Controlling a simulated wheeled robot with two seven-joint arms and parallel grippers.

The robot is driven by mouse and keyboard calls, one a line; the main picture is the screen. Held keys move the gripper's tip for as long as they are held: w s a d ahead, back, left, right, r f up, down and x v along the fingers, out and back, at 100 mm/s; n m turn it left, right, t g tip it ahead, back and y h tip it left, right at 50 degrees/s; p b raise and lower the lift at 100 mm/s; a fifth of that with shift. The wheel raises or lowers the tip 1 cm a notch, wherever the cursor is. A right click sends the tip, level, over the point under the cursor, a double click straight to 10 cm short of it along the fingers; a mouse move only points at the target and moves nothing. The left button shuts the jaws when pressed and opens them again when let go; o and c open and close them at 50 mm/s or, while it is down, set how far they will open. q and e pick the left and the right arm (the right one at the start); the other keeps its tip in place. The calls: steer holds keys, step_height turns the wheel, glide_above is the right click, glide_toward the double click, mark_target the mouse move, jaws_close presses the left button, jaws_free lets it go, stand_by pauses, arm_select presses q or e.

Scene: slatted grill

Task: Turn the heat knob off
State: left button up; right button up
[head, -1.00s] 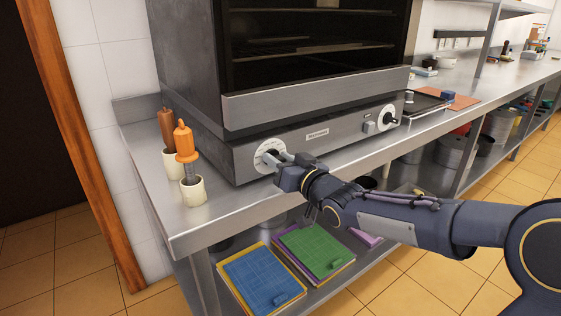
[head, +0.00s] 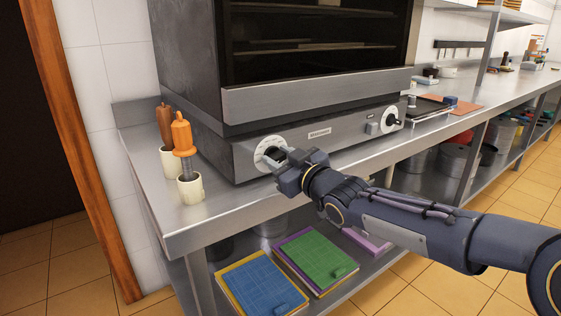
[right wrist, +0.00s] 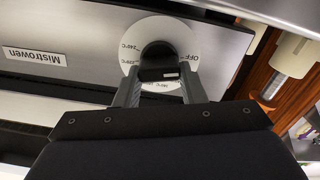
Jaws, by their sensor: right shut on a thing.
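The left heat knob (right wrist: 158,56) is black and sits on a round white dial (right wrist: 131,52) marked with temperatures and OFF. In the head view, the same dial (head: 262,149) is on the left of the grill's front panel. My right gripper (head: 274,157) is at this knob. In the right wrist view, the fingers of my right gripper (right wrist: 159,84) are on both sides of the knob and shut on it. Part of the knob is hidden behind the gripper in the head view. My left gripper is not in view.
The grill's panel has a second knob (head: 391,117) on the right. Blue and green boards (head: 312,257) lie on the lower shelf.

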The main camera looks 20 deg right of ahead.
stand_by(0.3)
steer(key=o, duration=1)
steer(key=p+v, duration=0.1)
steer(key=v, duration=0.7)
steer(key=shift+p, duration=0.4)
